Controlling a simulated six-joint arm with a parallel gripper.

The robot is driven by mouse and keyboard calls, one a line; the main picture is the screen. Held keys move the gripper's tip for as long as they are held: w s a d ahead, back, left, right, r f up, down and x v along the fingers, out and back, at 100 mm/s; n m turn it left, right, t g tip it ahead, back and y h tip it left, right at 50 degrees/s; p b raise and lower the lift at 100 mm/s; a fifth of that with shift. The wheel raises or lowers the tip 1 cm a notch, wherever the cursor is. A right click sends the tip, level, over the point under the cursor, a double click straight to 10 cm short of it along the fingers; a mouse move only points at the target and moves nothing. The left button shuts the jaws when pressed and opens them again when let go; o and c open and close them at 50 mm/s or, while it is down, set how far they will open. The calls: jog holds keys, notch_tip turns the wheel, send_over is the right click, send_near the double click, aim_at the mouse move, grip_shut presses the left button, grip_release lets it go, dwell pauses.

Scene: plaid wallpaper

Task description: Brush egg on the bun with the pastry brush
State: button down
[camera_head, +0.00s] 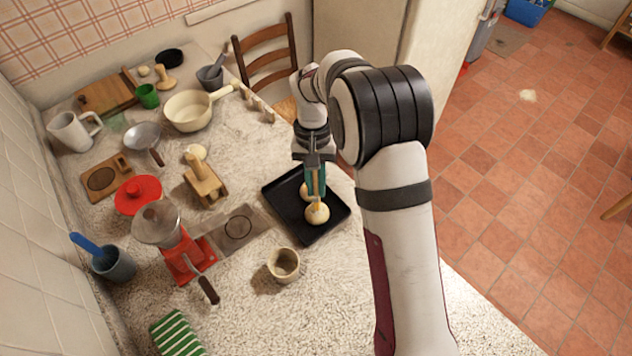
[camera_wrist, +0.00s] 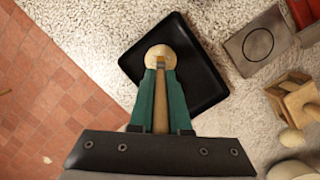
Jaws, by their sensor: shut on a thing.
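My gripper (camera_head: 316,192) has teal fingers and is shut on the wooden pastry brush (camera_wrist: 161,108), which points down. In the wrist view my gripper (camera_wrist: 161,100) grips the handle between both fingers. The brush tip is over the round pale bun (camera_head: 317,216) and appears to touch its top, where a yellow-orange patch shows. The bun also shows in the wrist view (camera_wrist: 161,53). A second pale bun (camera_head: 306,189) sits behind it, partly hidden by my gripper. Both are on a black square tray (camera_head: 292,228). A small beige cup (camera_head: 284,262) stands front left of the tray; its contents are unclear.
A cream saucepan (camera_head: 190,110) is behind. A green striped cloth (camera_head: 177,334) lies in front.

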jog(key=shift+f, duration=0.65)
jog(key=shift+d, duration=0.4)
jog(key=shift+a, duration=0.9)
jog(key=shift+d, duration=0.95)
jog(key=shift+a+f, duration=0.1)
jog(key=shift+a, duration=0.85)
jog(key=shift+d, duration=0.95)
jog(key=shift+a+f, duration=0.1)
jog(key=shift+a, duration=0.85)
